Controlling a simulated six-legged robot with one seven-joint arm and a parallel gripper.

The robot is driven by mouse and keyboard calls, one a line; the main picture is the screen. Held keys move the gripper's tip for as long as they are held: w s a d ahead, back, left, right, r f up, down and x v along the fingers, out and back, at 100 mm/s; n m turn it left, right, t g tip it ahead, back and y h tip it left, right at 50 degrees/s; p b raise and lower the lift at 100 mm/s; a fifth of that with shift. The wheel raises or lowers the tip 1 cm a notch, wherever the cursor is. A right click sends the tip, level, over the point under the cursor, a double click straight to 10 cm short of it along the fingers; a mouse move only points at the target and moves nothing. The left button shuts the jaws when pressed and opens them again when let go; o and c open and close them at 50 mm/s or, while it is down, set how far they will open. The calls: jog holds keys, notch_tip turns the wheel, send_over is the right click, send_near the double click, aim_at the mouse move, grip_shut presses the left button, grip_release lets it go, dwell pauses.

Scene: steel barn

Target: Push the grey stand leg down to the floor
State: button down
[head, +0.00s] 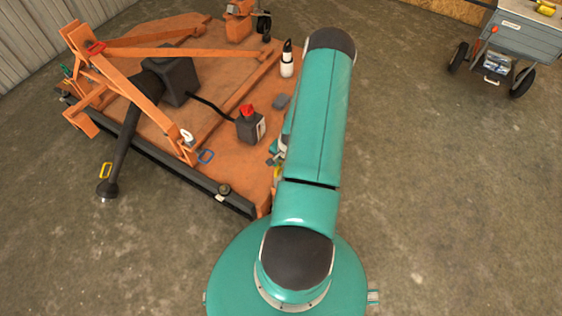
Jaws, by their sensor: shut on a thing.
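My teal arm reaches from the bottom centre over the near right side of the orange mower deck (222,95). Only a small part of my gripper (273,160) shows, at the left edge of my arm, low by the deck's right corner. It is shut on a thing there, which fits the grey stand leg. My arm hides most of the jaws and the leg, so I cannot make out the leg's shape or its height above the floor. A small yellow part (278,173) shows just beside the gripper.
A black shaft (124,140) hangs over the deck's left side. A grey wheeled cart (520,35) stands far right. The concrete floor at right is clear.

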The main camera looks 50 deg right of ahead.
notch_tip(320, 180, down, 10)
jog(key=shift+f, duration=0.25)
dwell(0.3)
jog(key=c, duration=1.5)
grip_release()
jog(key=shift+o, duration=0.2)
notch_tip(320, 180, up, 14)
jog(key=s, duration=0.2)
jog(key=shift+s+f, duration=0.2)
jog(key=shift+s, duration=0.15)
jog(key=shift+d, duration=0.1)
